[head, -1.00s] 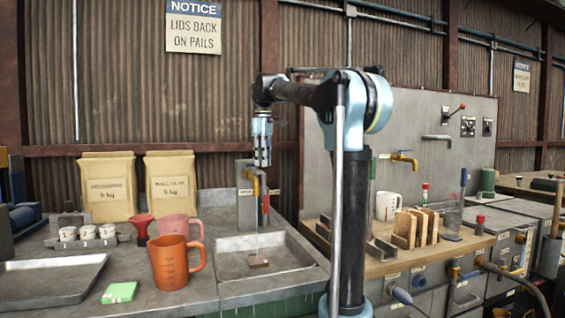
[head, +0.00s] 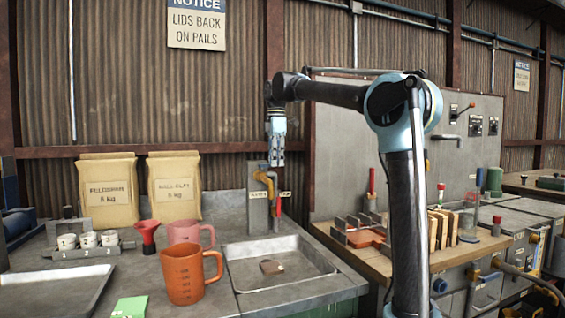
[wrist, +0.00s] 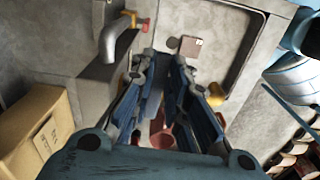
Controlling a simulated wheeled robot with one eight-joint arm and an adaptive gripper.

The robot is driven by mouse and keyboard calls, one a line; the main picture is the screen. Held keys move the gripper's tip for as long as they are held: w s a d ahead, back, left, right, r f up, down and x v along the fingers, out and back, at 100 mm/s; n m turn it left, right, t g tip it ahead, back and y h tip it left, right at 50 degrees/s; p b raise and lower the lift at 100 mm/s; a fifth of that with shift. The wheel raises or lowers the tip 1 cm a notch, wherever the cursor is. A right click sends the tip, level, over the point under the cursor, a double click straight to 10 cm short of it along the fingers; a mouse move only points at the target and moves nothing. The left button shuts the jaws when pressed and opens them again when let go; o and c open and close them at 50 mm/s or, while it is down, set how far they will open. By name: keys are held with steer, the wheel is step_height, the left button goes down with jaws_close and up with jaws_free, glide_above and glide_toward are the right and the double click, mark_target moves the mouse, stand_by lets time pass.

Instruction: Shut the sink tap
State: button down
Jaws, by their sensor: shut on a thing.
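The tap also shows in the wrist view (wrist: 118,36), near the left fingertip. The sink (head: 243,282) is a shallow grey basin below, with a small brown block (head: 272,267) in it. No water stream is visible. My gripper (head: 277,172) points down just above the tap; in the wrist view (wrist: 165,60) its fingers converge beside the tap. It is shut on what seems to be the lever; the contact itself is not clear.
A wooden bench (head: 340,245) with racks lies to the right, partly behind my arm.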

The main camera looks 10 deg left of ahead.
steer(key=shift+w+n, duration=0.25)
steer(key=shift+n, duration=0.15)
steer(key=c, duration=1.6)
jaws_free()
steer(key=shift+o, duration=0.2)
steer(key=shift+r, duration=0.1)
step_height(320, 180, up, 12)
